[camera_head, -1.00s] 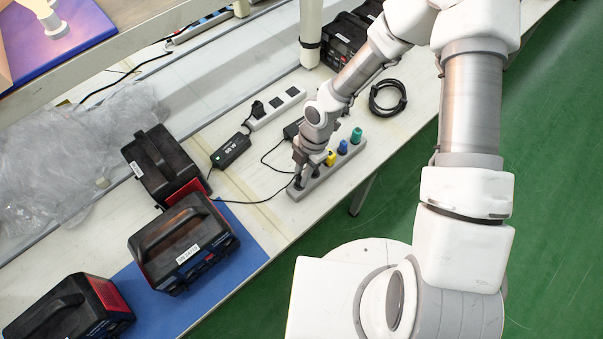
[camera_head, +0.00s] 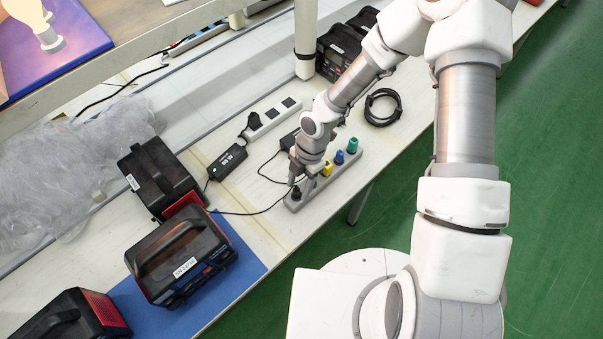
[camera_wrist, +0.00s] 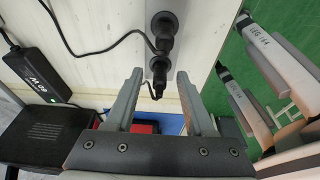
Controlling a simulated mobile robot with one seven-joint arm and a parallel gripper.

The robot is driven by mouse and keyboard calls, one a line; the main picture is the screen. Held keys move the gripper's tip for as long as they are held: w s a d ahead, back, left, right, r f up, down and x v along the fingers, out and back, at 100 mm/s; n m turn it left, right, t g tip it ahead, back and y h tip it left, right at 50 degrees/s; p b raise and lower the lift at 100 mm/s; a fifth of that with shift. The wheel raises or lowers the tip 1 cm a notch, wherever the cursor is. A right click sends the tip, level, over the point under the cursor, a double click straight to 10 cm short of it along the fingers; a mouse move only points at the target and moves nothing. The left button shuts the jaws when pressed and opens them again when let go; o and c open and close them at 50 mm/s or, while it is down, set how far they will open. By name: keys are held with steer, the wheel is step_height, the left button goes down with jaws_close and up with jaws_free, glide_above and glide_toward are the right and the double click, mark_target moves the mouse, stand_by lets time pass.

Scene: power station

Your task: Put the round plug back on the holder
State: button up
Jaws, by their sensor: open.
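The grey holder strip (camera_head: 341,186) lies on the bench with a yellow plug (camera_head: 327,169), a blue plug (camera_head: 339,157) and a teal plug (camera_head: 352,145) on it. A black round plug (camera_head: 296,193) stands at its near left end. In the wrist view two black plugs show on the grey strip, an upper one (camera_wrist: 164,25) and a lower one (camera_wrist: 158,69). My gripper (camera_head: 306,182) is open just above the near end. In the wrist view its two fingers (camera_wrist: 160,80) are on either side of the lower plug, with gaps between. Whether the plug is fully seated cannot be told.
A white power strip (camera_head: 272,118) and a black adapter (camera_head: 228,162) with cables lie behind. Black-and-red cases (camera_head: 180,260) stand to the left. A coiled black cable (camera_head: 383,107) lies to the right. The bench edge drops to green floor.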

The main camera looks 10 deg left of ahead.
steer(key=p+v, duration=0.2)
steer(key=v, duration=1.5)
steer(key=shift+d+r, duration=0.1)
steer(key=shift+d, duration=0.1)
